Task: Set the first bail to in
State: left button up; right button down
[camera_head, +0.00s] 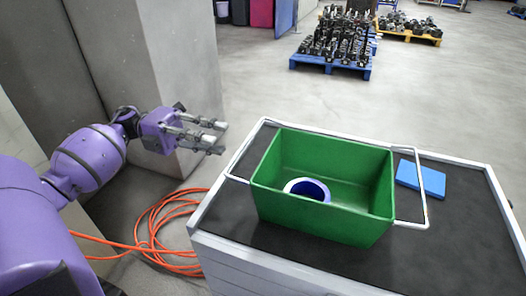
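A green open-top crate (330,222) stands on the dark top of a cabinet. A white wire bail (237,180) sticks out from its left side, over the cabinet's edge. A second white wire bail (424,195) sticks out from its right side. Both bails are swung outward, away from the crate's opening; I cannot tell which is the first. My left gripper (221,137) is open and empty, its fingers apart, in the air left of the crate and the left bail, touching neither. My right gripper is not in view.
A blue and white ring (308,188) is inside the crate. The cabinet top (440,255) is clear at front right. An orange cable (155,228) coils on the floor at left, near a concrete pillar (175,60).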

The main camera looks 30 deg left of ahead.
aim_at(242, 148)
pick_arm(q)
jog(key=shift+p+x, duration=0.8)
jog(key=shift+x, duration=3)
grip_shut()
